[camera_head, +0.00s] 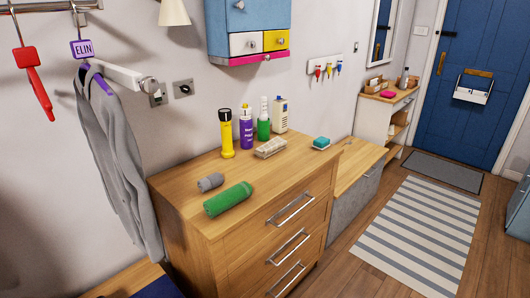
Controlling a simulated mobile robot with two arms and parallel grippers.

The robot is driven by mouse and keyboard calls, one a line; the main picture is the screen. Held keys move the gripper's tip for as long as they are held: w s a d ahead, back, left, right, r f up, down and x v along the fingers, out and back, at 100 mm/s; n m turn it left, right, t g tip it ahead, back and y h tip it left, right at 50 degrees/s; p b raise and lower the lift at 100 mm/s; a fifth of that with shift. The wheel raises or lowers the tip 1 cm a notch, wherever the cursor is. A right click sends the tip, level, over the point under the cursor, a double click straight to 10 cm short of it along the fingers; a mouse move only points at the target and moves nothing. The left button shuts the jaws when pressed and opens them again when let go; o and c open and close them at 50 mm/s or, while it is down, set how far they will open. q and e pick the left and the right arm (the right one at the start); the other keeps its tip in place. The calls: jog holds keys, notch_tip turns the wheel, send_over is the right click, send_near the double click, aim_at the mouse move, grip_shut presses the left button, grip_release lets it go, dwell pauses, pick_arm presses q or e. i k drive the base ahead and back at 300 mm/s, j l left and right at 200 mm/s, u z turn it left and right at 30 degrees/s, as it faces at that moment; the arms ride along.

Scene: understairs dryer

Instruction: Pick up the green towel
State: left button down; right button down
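A green rolled towel (228,198) lies on top of the wooden chest of drawers (249,177), near its front left edge. It is a thick cylinder lying on its side, slanting up to the right. A smaller grey rolled item (210,182) lies just behind it, apart from it. Neither of my grippers shows in the head view, and nothing touches the towel.
A yellow flashlight (227,134), a purple bottle (246,130), a green bottle (264,120) and a pale carton (280,115) stand at the back of the chest. A grey garment (118,160) hangs at its left. The striped rug (420,235) area is clear.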

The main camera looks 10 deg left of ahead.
aim_at(217, 204)
jog(key=i+l+u, duration=0.25)
jog(key=i+l, duration=0.15)
jog(key=i, duration=0.2)
jog(key=i+l+u, duration=0.25)
jog(key=i+l, duration=0.25)
jog(key=i, duration=0.1)
